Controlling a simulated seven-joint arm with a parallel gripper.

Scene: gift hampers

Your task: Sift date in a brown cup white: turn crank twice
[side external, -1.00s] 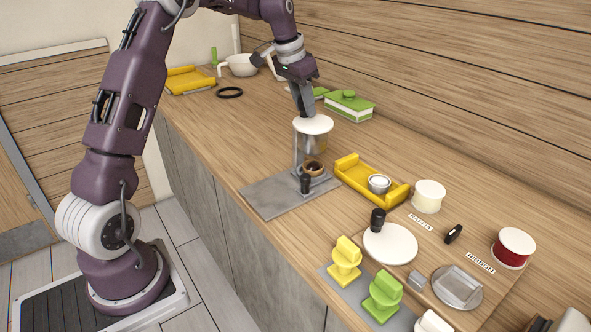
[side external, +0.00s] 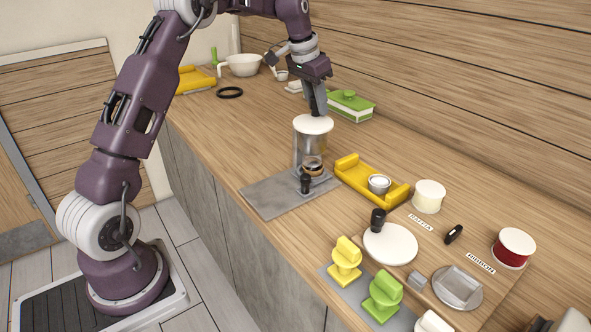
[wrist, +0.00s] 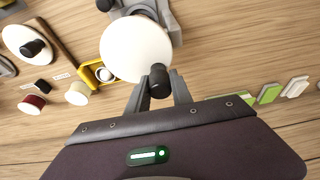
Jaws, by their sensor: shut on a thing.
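The sifter stands on a grey base plate (side external: 268,197), with a clear cylinder (side external: 308,143) under a round white top (side external: 313,124). My gripper (side external: 318,112) is above the white top's far edge. In the wrist view its fingers (wrist: 160,95) are shut on the black crank knob (wrist: 159,80), beside the white top (wrist: 132,48). A small brown cup (side external: 313,168) sits under the cylinder, partly hidden by a black-knobbed part (side external: 305,183) in front. I cannot clearly make out the cup's contents.
A yellow tray (side external: 348,172) with a small metal cup (side external: 379,184) lies right of the sifter. White and red tubs, a white disc (side external: 390,243) and yellow and green stands fill the front right.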

